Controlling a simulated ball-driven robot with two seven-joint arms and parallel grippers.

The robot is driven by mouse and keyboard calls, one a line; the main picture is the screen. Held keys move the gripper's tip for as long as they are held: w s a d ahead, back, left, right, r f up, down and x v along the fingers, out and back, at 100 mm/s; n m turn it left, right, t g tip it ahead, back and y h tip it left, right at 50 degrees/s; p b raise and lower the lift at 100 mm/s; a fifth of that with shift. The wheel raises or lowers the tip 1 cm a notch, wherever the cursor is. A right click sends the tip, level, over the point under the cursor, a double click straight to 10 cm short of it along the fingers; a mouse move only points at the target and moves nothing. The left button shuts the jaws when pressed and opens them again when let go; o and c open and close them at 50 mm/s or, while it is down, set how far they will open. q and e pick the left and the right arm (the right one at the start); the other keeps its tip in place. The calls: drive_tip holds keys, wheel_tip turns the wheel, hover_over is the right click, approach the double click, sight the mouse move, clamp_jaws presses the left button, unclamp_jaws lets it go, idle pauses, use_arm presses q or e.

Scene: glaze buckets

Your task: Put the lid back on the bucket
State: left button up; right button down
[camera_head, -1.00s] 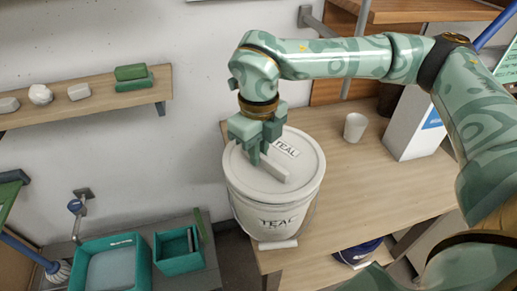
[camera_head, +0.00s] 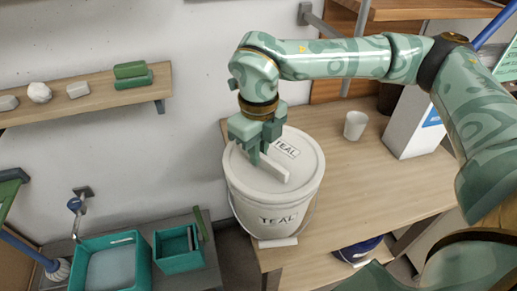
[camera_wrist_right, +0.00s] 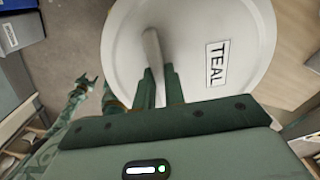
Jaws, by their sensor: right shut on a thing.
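The large white bucket (camera_head: 272,217), marked TEAL, stands upright on the wooden bench. Its round white lid (camera_head: 301,170) lies over the bucket's mouth, roughly level and centred. I cannot tell whether it is pressed fully down. The lid has a pale bar handle (camera_head: 277,174) and a TEAL label (camera_head: 286,148). My right gripper (camera_head: 258,157) comes from above and is shut on the handle. In the right wrist view, the fingers (camera_wrist_right: 160,85) close at the handle (camera_wrist_right: 152,50). The head view does not show my left gripper; a small green arm in the wrist view is unclear.
A white cup (camera_head: 355,125) and a white box (camera_head: 412,125) stand right of the bucket on the bench (camera_head: 375,185). Teal tubs (camera_head: 180,250) sit lower left. A wall shelf (camera_head: 110,97) holds small blocks. The bench is clear just right of the bucket.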

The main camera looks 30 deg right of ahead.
drive_tip(key=shift+f, duration=0.1)
idle(0.3)
drive_tip(key=c, duration=0.9)
unclamp_jaws()
drive_tip(key=shift+r+p, duration=2.7)
drive_tip(key=shift+r, duration=0.9)
drive_tip(key=shift+f, duration=0.1)
clamp_jaws()
